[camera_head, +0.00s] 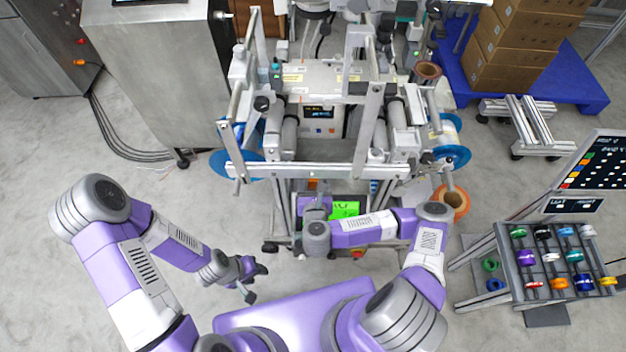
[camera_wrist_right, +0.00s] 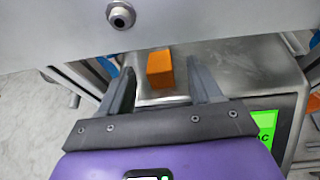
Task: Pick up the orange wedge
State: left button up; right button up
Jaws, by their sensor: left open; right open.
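The orange wedge (camera_wrist_right: 160,68) is a small block on a grey metal surface in the right wrist view. It lies between the two dark fingers of my right gripper (camera_wrist_right: 160,72), near their tips, with a gap to each finger. My right gripper is open and holds nothing. In the head view a small orange patch (camera_head: 312,184) shows just beyond the right gripper (camera_head: 314,193), at the machine's front; the rest is hidden. My left gripper (camera_head: 251,279) is open and empty, above the floor left of the machine.
A metal bar (camera_wrist_right: 200,22) of the machine crosses just beyond the wedge. A green screen (camera_head: 345,209) is right of my right gripper. A rack of film reels (camera_head: 553,300) stands at the right, and boxes on a blue pallet (camera_head: 590,95) at the back right.

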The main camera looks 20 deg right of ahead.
aim_at(313, 182)
jog(key=b+x, duration=0.1)
jog(key=x, duration=0.2)
jog(key=shift+w+f, duration=0.1)
jog(key=shift+w, duration=0.05)
jog(key=shift+c, duration=0.3)
jog(key=c, duration=1)
